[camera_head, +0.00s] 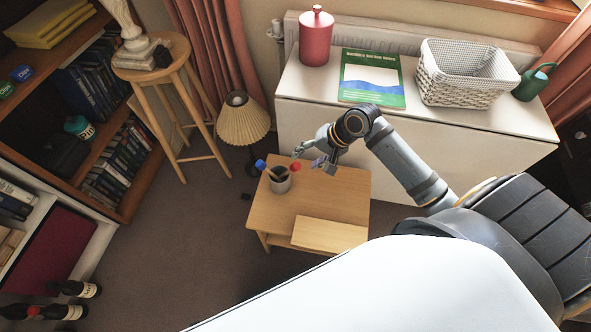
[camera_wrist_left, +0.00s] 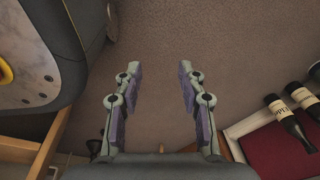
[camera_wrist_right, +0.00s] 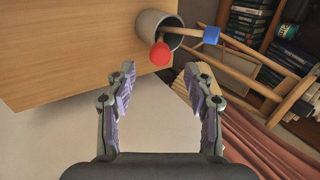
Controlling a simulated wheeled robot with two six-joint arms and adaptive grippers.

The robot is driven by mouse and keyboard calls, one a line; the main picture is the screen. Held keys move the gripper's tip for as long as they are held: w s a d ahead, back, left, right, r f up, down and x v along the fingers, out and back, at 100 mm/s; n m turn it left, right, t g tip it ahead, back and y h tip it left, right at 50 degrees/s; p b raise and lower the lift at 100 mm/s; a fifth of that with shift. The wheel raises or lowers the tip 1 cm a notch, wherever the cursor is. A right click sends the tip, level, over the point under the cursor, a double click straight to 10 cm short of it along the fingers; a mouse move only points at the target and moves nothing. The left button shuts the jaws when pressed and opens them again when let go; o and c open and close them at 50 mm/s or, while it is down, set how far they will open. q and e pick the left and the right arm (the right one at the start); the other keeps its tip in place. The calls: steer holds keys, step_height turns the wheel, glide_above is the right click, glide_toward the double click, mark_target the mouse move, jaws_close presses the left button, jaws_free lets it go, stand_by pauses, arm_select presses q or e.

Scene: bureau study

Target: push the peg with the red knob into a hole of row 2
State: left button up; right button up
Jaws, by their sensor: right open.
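The peg with the red knob (camera_head: 295,167) leans in a grey cup (camera_head: 280,184) on the small wooden table. In the right wrist view its red knob (camera_wrist_right: 160,54) sticks out past the cup rim. A peg with a blue knob (camera_head: 260,164) stands in the same cup; its knob also shows in the right wrist view (camera_wrist_right: 211,35). My right gripper (camera_head: 309,155) is open and empty, close to the red knob, which lies ahead between its fingertips in the right wrist view. My left gripper (camera_wrist_left: 153,72) is open and empty above the carpet. No row of holes can be made out.
The small table (camera_head: 335,190) carries a pale wooden board (camera_head: 329,234) along its front edge. A lamp (camera_head: 243,118) and stool (camera_head: 152,55) stand to the left. Behind is a white cabinet (camera_head: 420,125) with a red canister, book and basket. Bottles (camera_wrist_left: 290,122) lie near my left gripper.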

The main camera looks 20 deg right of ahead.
mark_target(297, 166)
steer(key=b+x, duration=0.2)
steer(key=b, duration=0.2)
steer(key=shift+w+a+f, duration=0.1)
steer(key=shift+f, duration=0.3)
steer(key=b+x, duration=0.2)
steer(key=x, duration=0.1)
steer(key=shift+w+a+f, duration=0.1)
steer(key=shift+a+f, duration=0.1)
steer(key=shift+f, duration=0.05)
arm_select(q)
steer(key=w+d+r, duration=0.3)
steer(key=w+r, duration=0.7)
steer(key=r, duration=0.1)
steer(key=shift+d+r+h, duration=0.3)
arm_select(e)
steer(key=shift+w+a+f, duration=0.15)
steer(key=shift+a+f, duration=0.05)
steer(key=shift+f, duration=0.2)
steer(key=shift+c, duration=0.4)
jaws_close()
steer(key=shift+r, duration=0.1)
